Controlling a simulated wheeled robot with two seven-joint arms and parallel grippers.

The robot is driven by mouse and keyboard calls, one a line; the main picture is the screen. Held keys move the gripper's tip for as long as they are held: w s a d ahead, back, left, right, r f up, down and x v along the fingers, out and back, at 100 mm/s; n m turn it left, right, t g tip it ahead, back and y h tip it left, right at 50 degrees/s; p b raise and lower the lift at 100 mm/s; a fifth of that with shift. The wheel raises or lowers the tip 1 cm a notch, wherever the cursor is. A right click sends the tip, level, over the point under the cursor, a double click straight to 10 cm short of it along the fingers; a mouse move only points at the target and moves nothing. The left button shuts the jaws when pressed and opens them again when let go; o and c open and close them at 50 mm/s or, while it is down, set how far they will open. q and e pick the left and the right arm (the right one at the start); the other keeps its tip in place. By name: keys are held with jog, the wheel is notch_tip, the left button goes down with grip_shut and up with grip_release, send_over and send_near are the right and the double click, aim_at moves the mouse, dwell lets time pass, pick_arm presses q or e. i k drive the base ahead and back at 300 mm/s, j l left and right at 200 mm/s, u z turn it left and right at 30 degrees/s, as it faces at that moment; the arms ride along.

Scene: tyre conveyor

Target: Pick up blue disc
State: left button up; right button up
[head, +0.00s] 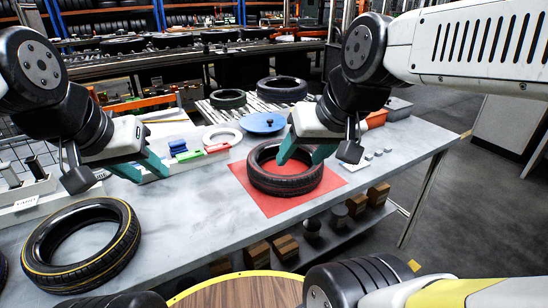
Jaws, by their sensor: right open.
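My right gripper (305,156) is open, with teal fingers apart, to the right of and nearer than the disc. Its fingers show over the far side of a black tyre (286,184); I cannot tell whether they touch it. My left gripper (153,176) is open and empty over the left part of the table, well left of the disc.
The black tyre lies on a red mat (250,200). A yellow-striped tyre (45,273) lies at front left. A white ring (222,134) is left of the disc. A white tray (192,163) holds coloured blocks. Two tyres lie on rollers behind. The table's front middle is clear.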

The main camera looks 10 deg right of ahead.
aim_at(265, 122)
jog(key=i+l+u, duration=0.1)
jog(key=l+u, duration=0.15)
jog(key=u, duration=0.15)
jog(key=i+l+u, duration=0.1)
jog(key=l+u, duration=0.2)
jog(key=u, duration=0.15)
jog(key=l+u, duration=0.25)
jog(key=u, duration=0.15)
